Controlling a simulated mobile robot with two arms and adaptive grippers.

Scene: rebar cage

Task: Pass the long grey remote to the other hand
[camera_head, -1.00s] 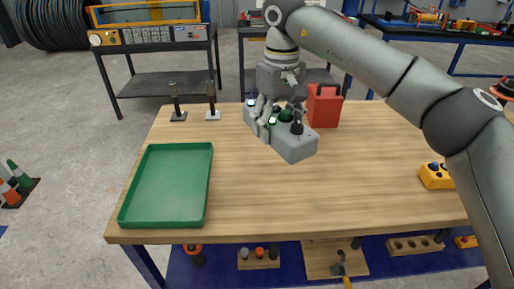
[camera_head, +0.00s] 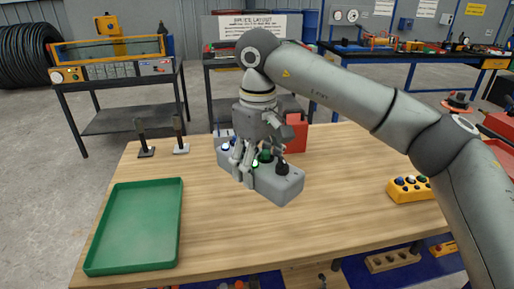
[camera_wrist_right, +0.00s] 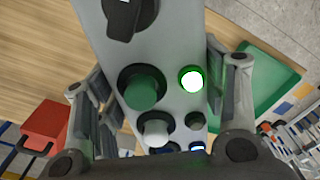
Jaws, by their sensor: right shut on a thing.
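The long grey remote (camera_head: 287,187) is a box with round buttons and knobs on its top face. My right gripper (camera_head: 254,163) reaches down over it from above and is shut on it, with fingers across its narrow width. In the right wrist view the remote (camera_wrist_right: 190,42) runs between the two fingers of the gripper (camera_wrist_right: 160,98), showing a green knob, a lit green button and a black rotary knob. Whether the remote is clear of the tabletop is hard to tell. My left gripper is not in view.
The wooden table (camera_head: 330,220) has a green tray (camera_head: 133,228) at left and two dark upright stands (camera_head: 144,140) behind it. A red box (camera_head: 297,130) is just behind the remote. A yellow control box (camera_head: 410,188) lies at right. The table's front middle is clear.

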